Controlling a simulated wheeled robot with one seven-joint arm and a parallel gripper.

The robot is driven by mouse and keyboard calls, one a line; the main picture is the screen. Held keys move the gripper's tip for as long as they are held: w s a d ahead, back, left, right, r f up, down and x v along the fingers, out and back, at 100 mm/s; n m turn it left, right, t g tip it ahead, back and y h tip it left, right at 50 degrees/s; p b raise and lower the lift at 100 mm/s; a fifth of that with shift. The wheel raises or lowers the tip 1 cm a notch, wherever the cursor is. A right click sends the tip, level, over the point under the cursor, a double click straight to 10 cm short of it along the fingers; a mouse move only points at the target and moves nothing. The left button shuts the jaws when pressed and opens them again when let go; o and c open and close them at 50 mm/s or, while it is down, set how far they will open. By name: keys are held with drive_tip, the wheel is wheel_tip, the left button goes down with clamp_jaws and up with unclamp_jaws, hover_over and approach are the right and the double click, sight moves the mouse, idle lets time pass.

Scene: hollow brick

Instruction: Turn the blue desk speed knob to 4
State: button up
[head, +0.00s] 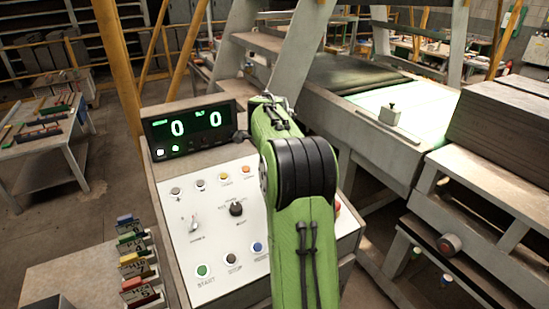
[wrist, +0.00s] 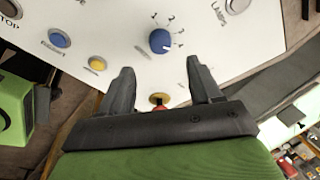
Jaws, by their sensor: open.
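The blue knob (wrist: 160,41) shows in the wrist view on the white panel, with small printed marks beside it. A short pale pointer line seems to lie at its lower right edge; I cannot read which number it is at. My gripper (wrist: 162,70) is open and empty. Its two dark fingers point towards the panel, one on either side below the knob in the picture, apart from it. In the head view my green arm covers the right part of the control panel (head: 217,215), and the blue knob and gripper are hidden there.
A black selector knob (head: 236,209), a small lever (head: 194,224) and several buttons sit on the panel.

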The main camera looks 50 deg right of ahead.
drive_tip(key=w+p+v, duration=0.1)
drive_tip(key=v, duration=0.6)
drive_tip(key=shift+s, duration=0.45)
drive_tip(key=shift+r, duration=0.1)
